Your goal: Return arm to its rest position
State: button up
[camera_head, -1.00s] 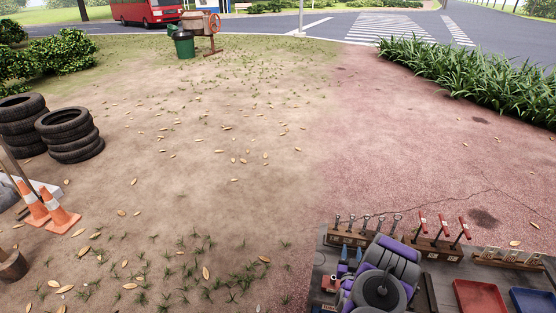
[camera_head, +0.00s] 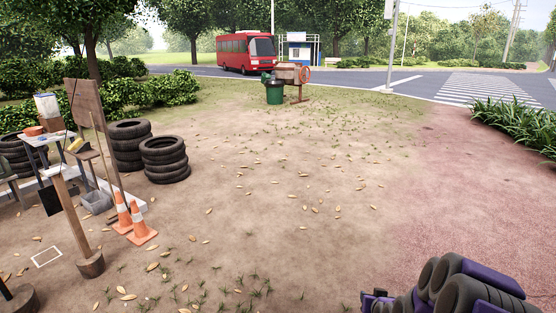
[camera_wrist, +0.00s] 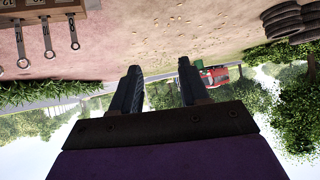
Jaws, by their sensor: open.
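My arm (camera_head: 455,285), purple and dark grey, sits folded at the bottom right corner of the head view, partly cut off by the frame edge. My gripper (camera_wrist: 160,65) shows in the wrist view with its two dark fingers well apart and nothing between them. I cannot make out the fingers in the head view. The wrist view is upside down, with ground at the top and trees and sky below.
Several wrenches (camera_wrist: 47,38) hang on a wooden rack (camera_wrist: 35,7) in the wrist view. Orange cones (camera_head: 140,224), stacked tyres (camera_head: 165,160), a wooden post (camera_head: 72,222) and a table (camera_head: 45,137) stand at left. The middle ground is clear.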

jog(key=s+a+r+n+g+y, duration=0.1)
jog(key=s+a+r+g, duration=0.2)
jog(key=s+a+r, duration=0.3)
jog(key=s+a+r+n+g+y, duration=0.1)
jog(key=s+a+r+g, duration=0.3)
jog(key=s, duration=0.5)
jog(key=s+a+r+g, duration=0.1)
jog(key=s+a+r, duration=0.1)
jog(key=s, duration=0.8)
jog(key=s+a+r+g, duration=0.2)
jog(key=s+r, duration=0.2)
jog(key=s, duration=0.5)
jog(key=s+a+r+g, duration=0.1)
jog(key=s+r, duration=0.3)
jog(key=s, duration=0.6)
jog(key=shift+s+a+g+h, duration=0.3)
jog(key=shift+a+g+h, duration=0.1)
jog(key=shift+g, duration=0.3)
